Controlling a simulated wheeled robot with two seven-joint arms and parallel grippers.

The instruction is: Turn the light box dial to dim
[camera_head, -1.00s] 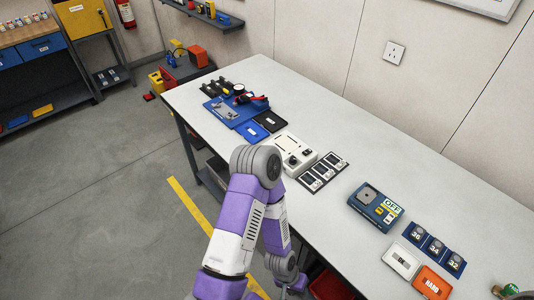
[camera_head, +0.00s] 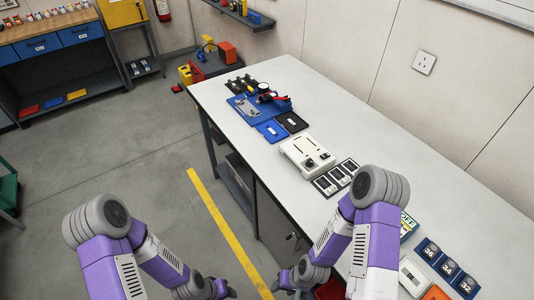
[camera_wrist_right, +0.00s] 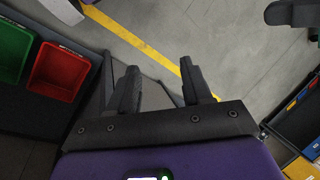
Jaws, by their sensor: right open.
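The light box appears to be the white box (camera_head: 297,150) on the bench, with a dark round dial (camera_head: 310,163) on its near right part. The dial's setting is too small to read. My right gripper (camera_head: 278,284) is low at the bench's front side, well below and apart from the box. It is open and empty in the right wrist view (camera_wrist_right: 163,82), with floor beyond its fingers. My left gripper (camera_head: 226,290) is at the bottom edge of the head view, over the floor; its fingers are too unclear to judge.
Dark cards (camera_head: 335,178) lie right of the box. Blue and black trays (camera_head: 271,131) lie behind it. A blue OFF device (camera_head: 408,225) is partly hidden by my right arm. Red and green bins (camera_wrist_right: 58,72) show in the wrist view. The bench top (camera_head: 400,140) toward the wall is clear.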

